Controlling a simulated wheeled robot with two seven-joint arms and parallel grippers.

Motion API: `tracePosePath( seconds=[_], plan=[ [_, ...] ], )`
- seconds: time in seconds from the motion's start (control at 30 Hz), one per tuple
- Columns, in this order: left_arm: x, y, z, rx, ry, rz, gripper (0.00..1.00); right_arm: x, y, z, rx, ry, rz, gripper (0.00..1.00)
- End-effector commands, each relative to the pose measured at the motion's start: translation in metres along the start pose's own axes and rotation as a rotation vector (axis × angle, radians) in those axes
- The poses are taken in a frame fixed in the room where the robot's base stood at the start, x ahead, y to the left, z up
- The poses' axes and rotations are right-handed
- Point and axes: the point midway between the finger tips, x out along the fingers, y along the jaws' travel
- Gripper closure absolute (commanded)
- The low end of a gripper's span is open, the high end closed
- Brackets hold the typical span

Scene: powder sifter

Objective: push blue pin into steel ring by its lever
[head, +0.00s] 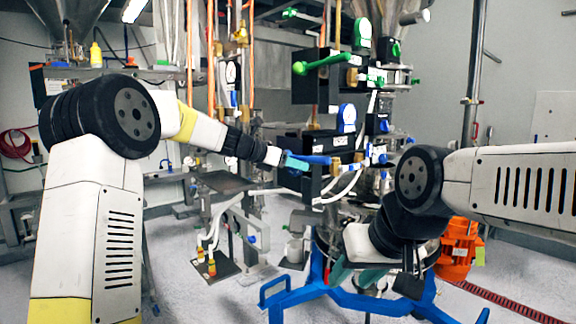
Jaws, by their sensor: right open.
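The blue lever (318,160) sticks out to the left from a dark valve box at the picture's middle. My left gripper (292,163) is at the lever's left end, its blue-teal fingertips overlapping it. I cannot tell whether they are shut on it or only touching it. Brass and blue fittings (367,157) sit just right of the lever. The pin and the steel ring are too small to tell apart there. My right gripper (375,284) is open and points down, low at the right, above the blue frame and well below the lever.
A green lever (322,63) on a similar dark box is above the blue one. A blue-legged frame (300,290) stands below, with an orange motor (460,248) at its right. Copper pipes and hoses run behind my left gripper.

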Motion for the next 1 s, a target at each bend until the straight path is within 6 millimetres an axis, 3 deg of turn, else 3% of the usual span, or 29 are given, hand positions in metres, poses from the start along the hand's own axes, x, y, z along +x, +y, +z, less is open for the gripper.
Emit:
tracePosePath(
  seconds=[0.23,0.63,1.0],
  plan=[
    [-0.009,0.001,-0.001,0.000,0.001,0.001,0.44,0.000,0.000,0.000,0.000,0.000,0.000,0.58],
    [-0.070,0.001,0.000,0.001,0.000,0.003,0.44,0.000,0.000,0.000,0.000,0.000,0.000,0.58],
    [-0.078,0.000,0.000,0.000,0.000,0.000,0.44,0.000,0.000,0.000,0.000,0.000,0.000,0.58]
  ],
)
